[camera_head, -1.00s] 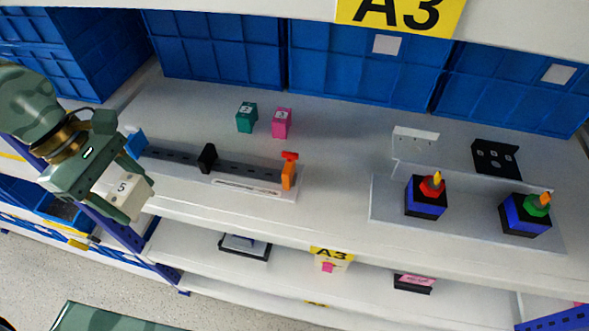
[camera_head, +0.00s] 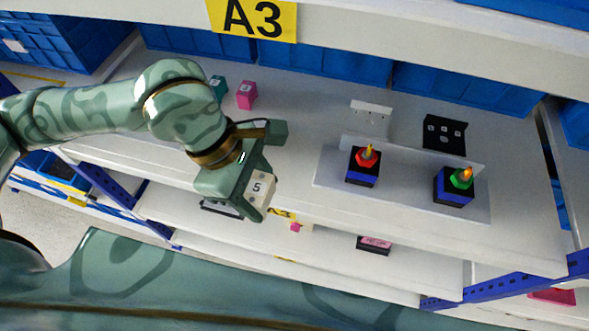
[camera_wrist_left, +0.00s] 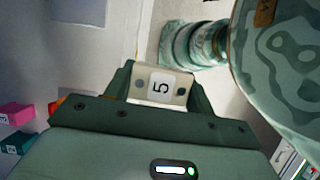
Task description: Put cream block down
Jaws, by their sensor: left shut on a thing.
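The cream block (camera_head: 258,188) has a white label with a 5. My left gripper (camera_head: 255,195) is shut on it in the head view and holds it up near the front edge of the shelf. In the left wrist view the block (camera_wrist_left: 160,87) sits between the two fingers of my left gripper (camera_wrist_left: 162,90), its label facing the camera. My right gripper is not seen in these frames.
Pink (camera_head: 247,95) and teal (camera_head: 217,88) blocks stand on the shelf (camera_head: 290,115) behind my arm. Right of the gripper, a grey plate (camera_head: 330,172) carries a red-topped switch (camera_head: 363,166) and a green-topped switch (camera_head: 454,186). Blue bins (camera_head: 340,72) line the back.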

